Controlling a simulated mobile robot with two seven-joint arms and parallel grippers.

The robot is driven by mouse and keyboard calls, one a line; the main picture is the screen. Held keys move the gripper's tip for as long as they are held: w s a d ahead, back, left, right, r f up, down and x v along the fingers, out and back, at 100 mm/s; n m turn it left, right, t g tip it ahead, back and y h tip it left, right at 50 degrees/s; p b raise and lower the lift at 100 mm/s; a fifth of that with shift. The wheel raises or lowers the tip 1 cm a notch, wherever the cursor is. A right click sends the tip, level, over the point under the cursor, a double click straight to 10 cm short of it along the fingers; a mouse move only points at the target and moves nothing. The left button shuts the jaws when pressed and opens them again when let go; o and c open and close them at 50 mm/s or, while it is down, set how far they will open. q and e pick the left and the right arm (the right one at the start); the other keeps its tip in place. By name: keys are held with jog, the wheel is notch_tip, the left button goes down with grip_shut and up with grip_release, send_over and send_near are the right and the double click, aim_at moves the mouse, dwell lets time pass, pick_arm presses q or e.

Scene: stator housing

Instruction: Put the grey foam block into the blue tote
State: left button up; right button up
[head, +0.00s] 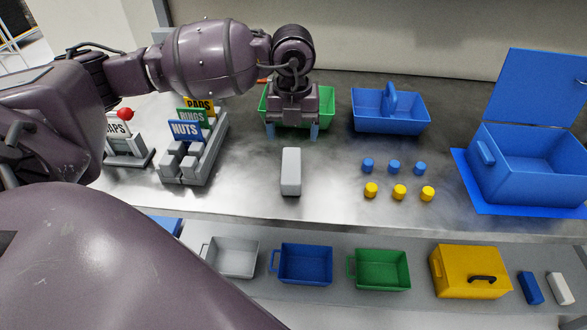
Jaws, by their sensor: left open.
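The grey foam block (291,171) stands on the metal table near its front middle, with clear table around it. A blue tote (391,123) with a raised handle stands at the back, right of the middle. My left gripper (293,131) points down, open and empty, in front of a green tote and a little behind the block in the picture. Its two bluish fingertips are apart, and I cannot tell its exact height above the table. My right gripper does not show.
A green tote (325,112) is partly hidden behind my gripper. A lidded blue box (530,170) stands open at right. Several blue and yellow caps (399,191) lie between. Labelled racks (190,160) stand at left. A lower front shelf holds bins (305,265).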

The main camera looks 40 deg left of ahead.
pick_arm(q)
jog(key=shift+f, duration=0.3)
send_over(291, 164)
jog(key=f, duration=0.4)
jog(key=shift+d+f+b, duration=0.2)
jog(key=shift+d+b, duration=0.05)
jog(key=shift+b, duration=0.15)
jog(key=f, duration=0.3)
jog(key=f+b, duration=0.1)
jog(key=f, duration=0.1)
jog(key=shift+a+f, duration=0.2)
jog(key=shift+f, duration=0.3)
jog(key=c, duration=1.1)
